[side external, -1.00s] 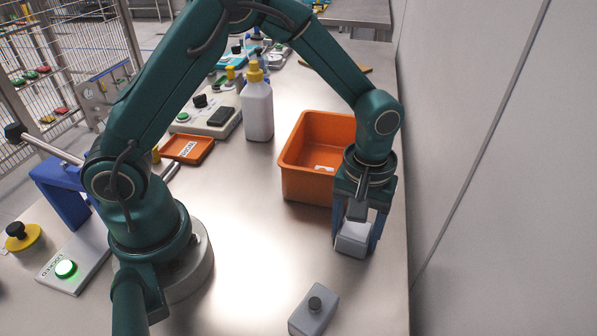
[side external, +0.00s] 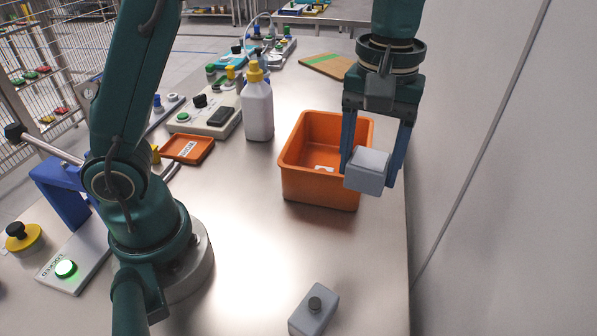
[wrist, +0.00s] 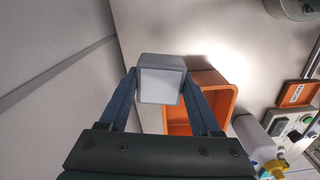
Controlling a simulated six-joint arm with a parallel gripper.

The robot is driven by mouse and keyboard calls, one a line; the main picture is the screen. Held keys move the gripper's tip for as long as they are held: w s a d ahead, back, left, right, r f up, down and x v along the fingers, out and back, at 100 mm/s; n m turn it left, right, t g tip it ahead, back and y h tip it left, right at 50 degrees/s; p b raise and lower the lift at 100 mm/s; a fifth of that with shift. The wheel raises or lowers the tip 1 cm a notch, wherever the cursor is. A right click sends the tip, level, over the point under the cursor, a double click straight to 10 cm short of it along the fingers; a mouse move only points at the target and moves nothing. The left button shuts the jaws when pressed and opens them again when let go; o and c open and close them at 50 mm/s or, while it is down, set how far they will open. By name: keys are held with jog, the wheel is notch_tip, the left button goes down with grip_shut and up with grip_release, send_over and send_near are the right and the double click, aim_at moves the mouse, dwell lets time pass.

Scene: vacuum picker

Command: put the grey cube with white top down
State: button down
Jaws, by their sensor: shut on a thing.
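The grey cube with white top (side external: 367,172) is between the blue fingers of my gripper (side external: 372,165), which is shut on it. It hangs in the air in front of the right side of the orange bin (side external: 318,190) in the side view. In the wrist view the cube (wrist: 160,80) sits between both fingertips of my gripper (wrist: 161,88), its pale face toward the camera. The orange bin (wrist: 231,106) shows behind and to the right of it there.
A white bottle with a yellow cap (side external: 257,108) stands left of the bin. A grey block with a black knob (side external: 312,311) sits on the table's front part. A wall (side external: 500,180) runs close along the right. The table (side external: 250,240) between base and bin is clear.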

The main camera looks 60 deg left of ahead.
jog(key=a+n, duration=0.3)
jog(key=a, duration=0.3)
jog(key=s+a+n, duration=0.1)
jog(key=a+n, duration=0.3)
jog(key=a, duration=0.2)
jog(key=s+a+r+n, duration=0.1)
jog(key=a+n, duration=0.3)
jog(key=a, duration=0.2)
jog(key=shift+s, duration=0.1)
jog(key=s+a+n, duration=0.8)
jog(key=a+n, duration=0.1)
send_near(236, 175)
jog(key=shift+f, duration=3.1)
jog(key=shift+f, duration=0.1)
jog(key=shift+c, duration=0.5)
grip_release()
